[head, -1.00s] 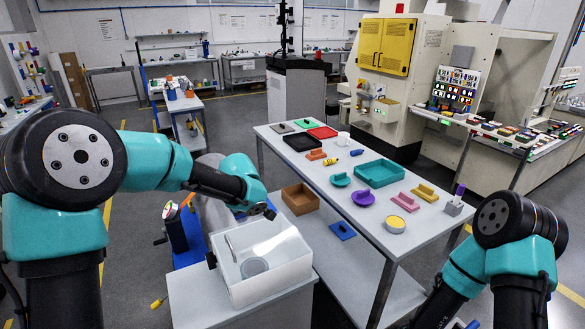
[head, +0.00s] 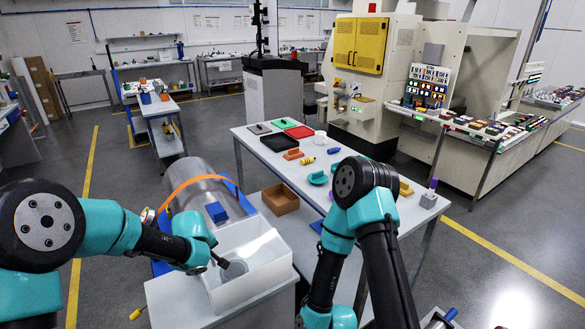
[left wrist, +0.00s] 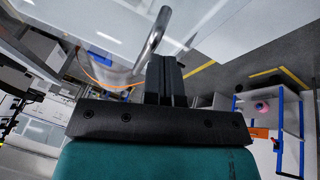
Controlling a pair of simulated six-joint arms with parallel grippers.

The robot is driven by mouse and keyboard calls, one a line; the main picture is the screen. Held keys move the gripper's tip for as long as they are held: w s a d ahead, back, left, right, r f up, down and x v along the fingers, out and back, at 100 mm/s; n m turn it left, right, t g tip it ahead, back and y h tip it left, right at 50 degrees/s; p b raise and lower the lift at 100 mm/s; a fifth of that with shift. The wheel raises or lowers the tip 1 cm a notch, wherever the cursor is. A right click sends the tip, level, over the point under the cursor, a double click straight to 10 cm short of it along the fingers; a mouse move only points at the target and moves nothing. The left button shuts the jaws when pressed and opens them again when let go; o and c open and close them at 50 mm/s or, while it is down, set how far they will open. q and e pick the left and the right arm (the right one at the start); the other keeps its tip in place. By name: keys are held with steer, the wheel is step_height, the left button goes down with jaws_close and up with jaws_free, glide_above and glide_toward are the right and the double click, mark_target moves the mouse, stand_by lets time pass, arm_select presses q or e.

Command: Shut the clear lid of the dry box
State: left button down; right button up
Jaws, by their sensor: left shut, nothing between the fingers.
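The dry box (head: 262,283) is a white, open-topped box on a pale stand, with a round grey thing (head: 236,270) inside. Its clear lid is hard to make out in the head view. In the left wrist view a bent metal handle (left wrist: 155,35) crosses a see-through surface, perhaps the lid. My left gripper (head: 217,259) is at the box's left side. Its shut, empty fingers (left wrist: 165,80) are close beside the handle in the left wrist view; I cannot tell whether they touch. My right arm stands at the right, its gripper out of view.
A white table (head: 265,158) with several small items lies beyond. My right arm covers part of it.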

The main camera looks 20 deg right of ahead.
arm_select(q)
steer(key=shift+s+a+f, duration=0.1)
steer(key=shift+a+f, duration=0.05)
steer(key=shift+f, duration=0.25)
steer(key=shift+s+a+f, duration=0.1)
steer(key=shift+f, duration=0.3)
steer(key=s+a+r, duration=0.5)
steer(key=a+r, duration=0.3)
steer(key=shift+a+r, duration=0.2)
steer(key=shift+r, duration=0.1)
steer(key=s+a+f+m+g+h, duration=0.1)
steer(key=s+a+f, duration=0.3)
steer(key=s+f, duration=0.4)
steer(key=s+a+f+m+g+h, duration=0.1)
steer(key=s+a+f, duration=0.3)
steer(key=s+f, duration=0.5)
steer(key=s+a+f+g, duration=0.2)
steer(key=s+a+f, duration=0.3)
steer(key=s+f, duration=0.4)
step_height(320, 180, down, 2)
steer(key=shift+f+m+h, duration=0.25)
steer(key=shift+m+h, duration=0.15)
